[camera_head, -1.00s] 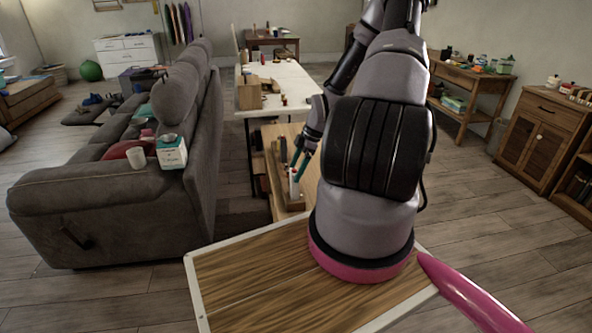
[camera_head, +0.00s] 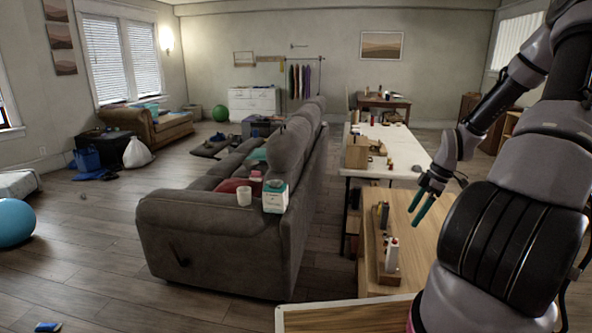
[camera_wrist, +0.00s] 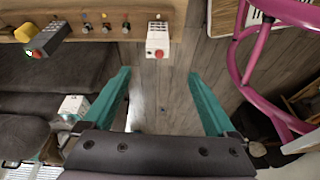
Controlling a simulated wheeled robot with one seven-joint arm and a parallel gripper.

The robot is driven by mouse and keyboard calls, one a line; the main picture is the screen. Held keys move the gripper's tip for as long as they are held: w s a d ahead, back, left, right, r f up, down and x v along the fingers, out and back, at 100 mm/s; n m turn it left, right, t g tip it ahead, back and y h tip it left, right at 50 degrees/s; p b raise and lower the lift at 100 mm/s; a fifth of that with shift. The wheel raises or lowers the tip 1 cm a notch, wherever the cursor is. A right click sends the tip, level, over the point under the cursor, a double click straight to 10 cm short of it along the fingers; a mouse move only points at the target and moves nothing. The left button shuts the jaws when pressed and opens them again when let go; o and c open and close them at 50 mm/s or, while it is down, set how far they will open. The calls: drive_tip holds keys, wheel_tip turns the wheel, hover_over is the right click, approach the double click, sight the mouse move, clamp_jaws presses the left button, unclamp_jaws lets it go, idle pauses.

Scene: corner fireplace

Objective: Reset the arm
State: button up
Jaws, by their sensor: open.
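My gripper (camera_head: 424,207) is at the right in the head view, with its teal fingers pointing down, above the low wooden table (camera_head: 418,222). In the wrist view its two teal fingers (camera_wrist: 160,105) are spread wide apart, with nothing between them but floor farther off. My arm is bent and fills the right side of the head view.
A wooden rack with a white-and-red device (camera_head: 392,255) stands on the low table; the device also shows in the wrist view (camera_wrist: 158,40). A white-topped table (camera_head: 400,146) stands behind. Open floor lies left.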

drive_tip(key=s+a+r+m+t+h, duration=0.1)
drive_tip(key=s+a+r+m, duration=0.15)
drive_tip(key=r, duration=0.55)
drive_tip(key=s+a+r+m+h, duration=0.1)
drive_tip(key=a+r+m+h, duration=0.1)
drive_tip(key=a+r+m, duration=0.35)
drive_tip(key=s+a+r+m+t+h, duration=0.1)
drive_tip(key=s+r+m, duration=0.1)
drive_tip(key=r, duration=0.8)
drive_tip(key=s+a+r+m+t+y, duration=0.2)
drive_tip(key=s+a+r+m+t, duration=0.2)
drive_tip(key=s+a+r+m, duration=0.4)
drive_tip(key=s+r, duration=0.4)
drive_tip(key=shift+s+a, duration=0.25)
drive_tip(key=shift+a, duration=0.1)
